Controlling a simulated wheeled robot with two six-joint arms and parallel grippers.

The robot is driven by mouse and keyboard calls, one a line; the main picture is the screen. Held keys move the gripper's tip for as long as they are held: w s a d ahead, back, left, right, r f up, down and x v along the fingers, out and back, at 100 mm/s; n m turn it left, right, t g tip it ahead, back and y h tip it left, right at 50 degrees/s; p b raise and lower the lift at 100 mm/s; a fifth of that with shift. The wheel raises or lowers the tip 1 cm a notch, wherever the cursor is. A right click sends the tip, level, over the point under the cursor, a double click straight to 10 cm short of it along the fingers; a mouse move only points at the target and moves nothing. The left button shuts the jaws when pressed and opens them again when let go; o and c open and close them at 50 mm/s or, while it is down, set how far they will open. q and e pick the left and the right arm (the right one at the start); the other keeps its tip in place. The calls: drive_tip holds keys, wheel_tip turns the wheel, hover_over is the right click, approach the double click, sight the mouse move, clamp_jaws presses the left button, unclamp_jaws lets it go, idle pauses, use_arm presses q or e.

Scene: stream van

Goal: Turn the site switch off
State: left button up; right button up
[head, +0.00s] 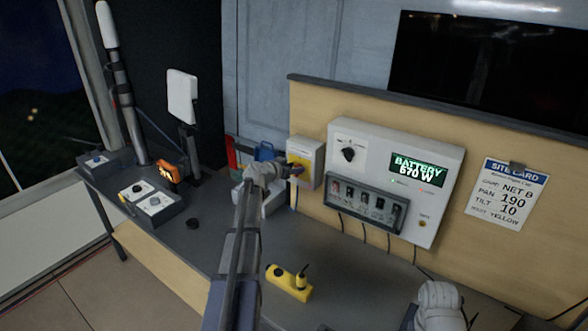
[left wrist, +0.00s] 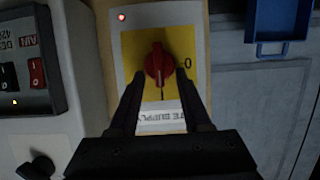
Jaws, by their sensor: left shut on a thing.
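The site switch is a pale box with a yellow plate (left wrist: 134,50) and a red rotary knob (left wrist: 158,62). In the head view the switch box (head: 305,152) is mounted on the wooden panel, left of the battery unit. The knob's long axis runs up and down in the left wrist view, in line with a mark below it; a "0" mark is to its right. A small red light (left wrist: 122,16) glows on the box. My left gripper (left wrist: 159,75) is shut on the red knob; in the head view its wrist partly covers the switch. My right gripper (head: 440,305) is at the bottom right, its fingers not visible.
The battery unit (head: 440,208) reads "BATTERY 670 W" and has a row of breakers below. A yellow device (head: 290,284) lies on the grey bench. A control box (head: 151,203) and an orange meter (head: 166,173) are at left. A site card (head: 508,190) hangs at right.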

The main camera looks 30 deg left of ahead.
use_arm(q)
clamp_jaws()
use_arm(e)
wheel_tip(320, 180, down, 10)
drive_tip(key=b, duration=0.9)
drive_tip(key=shift+r+b, duration=0.1)
drive_tip(key=shift+b, duration=0.3)
use_arm(q)
drive_tip(key=shift+a+f+n+t+h+b, duration=0.15)
drive_tip(key=shift+a+f+n+t+h, duration=0.25)
drive_tip(key=shift+n+h, duration=1.3)
drive_tip(key=shift+a+f+n+t+h+b, duration=0.25)
drive_tip(key=shift+f+n+t+h, duration=0.35)
drive_tip(key=shift+n, duration=2.1)
drive_tip(key=shift+a+f+n+t+h+b, duration=0.1)
drive_tip(key=shift+a+f+n+t+h, duration=0.2)
drive_tip(key=shift+n+h, duration=1.45)
use_arm(e)
drive_tip(key=shift+f, duration=0.5)
use_arm(q)
drive_tip(key=shift+a+r+n+y, duration=0.1)
drive_tip(key=shift+r+n+y, duration=0.05)
drive_tip(key=shift+n+y, duration=0.4)
drive_tip(key=o, duration=0.7)
unclamp_jaws()
drive_tip(key=shift+w, duration=0.1)
drive_tip(key=shift+c, duration=0.2)
